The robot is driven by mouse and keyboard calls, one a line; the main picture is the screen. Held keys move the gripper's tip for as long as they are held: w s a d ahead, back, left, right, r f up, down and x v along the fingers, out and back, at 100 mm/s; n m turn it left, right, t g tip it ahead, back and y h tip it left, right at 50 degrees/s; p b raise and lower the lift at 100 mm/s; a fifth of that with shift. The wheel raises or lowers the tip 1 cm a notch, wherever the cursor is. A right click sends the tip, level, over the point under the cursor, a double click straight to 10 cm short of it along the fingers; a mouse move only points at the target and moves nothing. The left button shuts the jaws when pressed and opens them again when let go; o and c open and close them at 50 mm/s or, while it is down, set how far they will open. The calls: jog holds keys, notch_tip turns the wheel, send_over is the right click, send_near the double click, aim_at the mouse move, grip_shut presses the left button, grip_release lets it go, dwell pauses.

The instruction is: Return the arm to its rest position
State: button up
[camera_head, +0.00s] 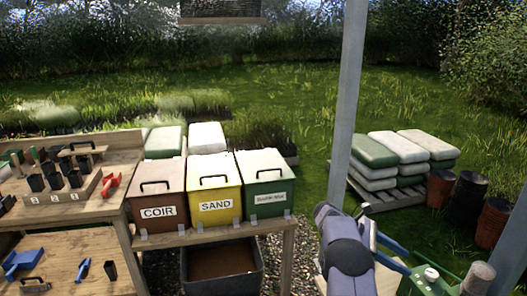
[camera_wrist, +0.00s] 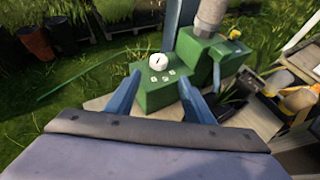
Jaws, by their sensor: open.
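My gripper (camera_wrist: 160,95) is open and empty in the wrist view, with its two blue fingers apart. Behind and between the fingers is a green machine (camera_wrist: 150,97) with a white round dial and small buttons on its top. In the head view my arm comes up at the lower right, and my gripper (camera_head: 386,246) is beside the same green machine (camera_head: 418,288). Whether the fingers touch the machine cannot be told.
Lidded bins marked COIR (camera_head: 158,190), SAND (camera_head: 214,184) and a green one (camera_head: 264,182) stand on a wooden bench. A grey post (camera_head: 347,100) rises close to my arm. Stacked sacks (camera_head: 398,147) and dark pots (camera_head: 470,190) stand at the right.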

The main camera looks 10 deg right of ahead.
jog(key=s+a+f+m+t+y, duration=0.1)
jog(key=s+a, duration=0.5)
jog(key=a, duration=0.6)
jog(key=s+a+f+m+t+y+p, duration=0.1)
jog(key=s+a+m+t+y, duration=0.2)
jog(key=a, duration=1)
jog(key=s+a+f+m+t+y+p, duration=0.1)
jog(key=s+a+f+m+t+y, duration=0.1)
jog(key=s+a+m+y, duration=0.4)
jog(key=s+a+m, duration=0.1)
jog(key=s+a, duration=0.2)
jog(key=a, duration=0.3)
jog(key=shift+s+a+t+y, duration=0.35)
jog(key=shift+t+y, duration=0.05)
